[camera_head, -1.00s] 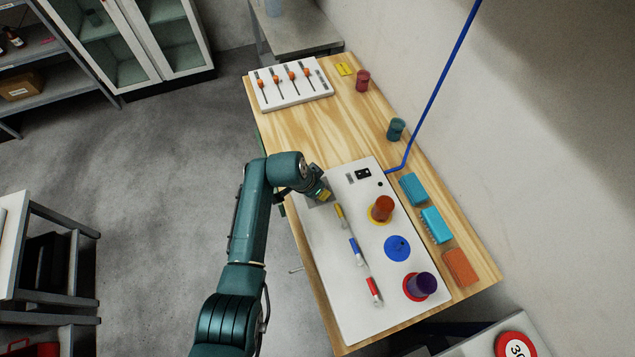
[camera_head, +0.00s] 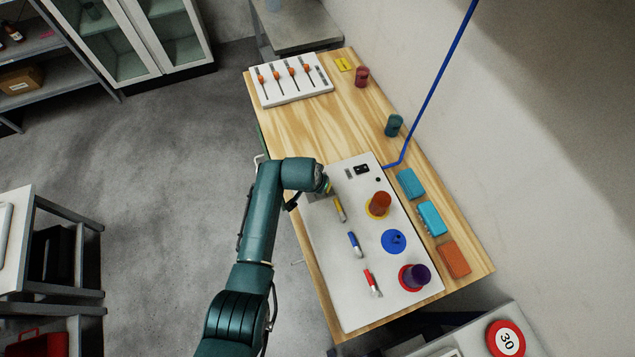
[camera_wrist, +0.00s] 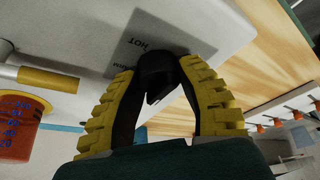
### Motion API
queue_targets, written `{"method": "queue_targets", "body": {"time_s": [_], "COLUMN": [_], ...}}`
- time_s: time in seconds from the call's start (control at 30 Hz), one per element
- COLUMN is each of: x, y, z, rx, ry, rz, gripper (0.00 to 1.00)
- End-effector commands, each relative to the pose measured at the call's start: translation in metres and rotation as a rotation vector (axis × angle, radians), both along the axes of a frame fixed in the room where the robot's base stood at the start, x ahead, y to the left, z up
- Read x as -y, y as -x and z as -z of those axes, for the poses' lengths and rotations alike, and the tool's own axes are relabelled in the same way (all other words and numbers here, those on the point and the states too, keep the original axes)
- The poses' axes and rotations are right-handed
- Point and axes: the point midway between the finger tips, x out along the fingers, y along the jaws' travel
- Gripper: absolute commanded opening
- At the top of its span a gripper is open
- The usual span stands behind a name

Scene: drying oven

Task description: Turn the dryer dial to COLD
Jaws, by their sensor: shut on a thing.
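A black dial (camera_wrist: 158,70) sits on a white board by a grey label patch (camera_wrist: 150,40) reading HOT. In the wrist view my gripper (camera_wrist: 160,76) has its yellow-padded fingers closed on the dial, one on each side. The dial's pointer direction is hard to read, and no COLD lettering is visible. In the head view my gripper (camera_head: 326,186) is over the left edge of the white board (camera_head: 345,300), where my arm hides the dial.
A slider panel (camera_head: 291,78) stands at the table's far end, with bare wood between.

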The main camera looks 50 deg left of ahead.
Motion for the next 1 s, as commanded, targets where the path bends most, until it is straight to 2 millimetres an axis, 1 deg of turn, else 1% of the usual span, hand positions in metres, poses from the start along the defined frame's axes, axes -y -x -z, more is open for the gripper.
{"method": "queue_targets", "body": {"time_s": [0.03, 0.13, 0.17, 0.2, 0.27, 0.3, 0.57, 0.67, 0.77, 1.0], "x": [0.001, 0.001, 0.001, 0.001, 0.001, 0.001, 0.0, 0.001, 0.004, 0.012], "y": [0.002, 0.002, 0.002, 0.002, 0.002, 0.002, 0.001, 0.003, 0.009, 0.03], "z": [0.004, 0.004, 0.004, 0.004, 0.004, 0.003, 0.001, -0.006, -0.022, -0.078], "rx": [-0.006, -0.007, -0.007, -0.006, -0.005, -0.004, -0.003, 0.0, 0.0, 0.0], "ry": [0.004, 0.004, 0.004, 0.004, 0.003, 0.003, 0.002, 0.0, 0.0, -0.002], "rz": [-0.001, 0.0, 0.0, 0.0, 0.0, 0.0, 0.001, 0.001, 0.001, 0.001], "gripper": [0.02, 0.02, 0.44, 0.51, 0.63, 0.67, 0.67, 0.67, 0.67, 0.67]}}
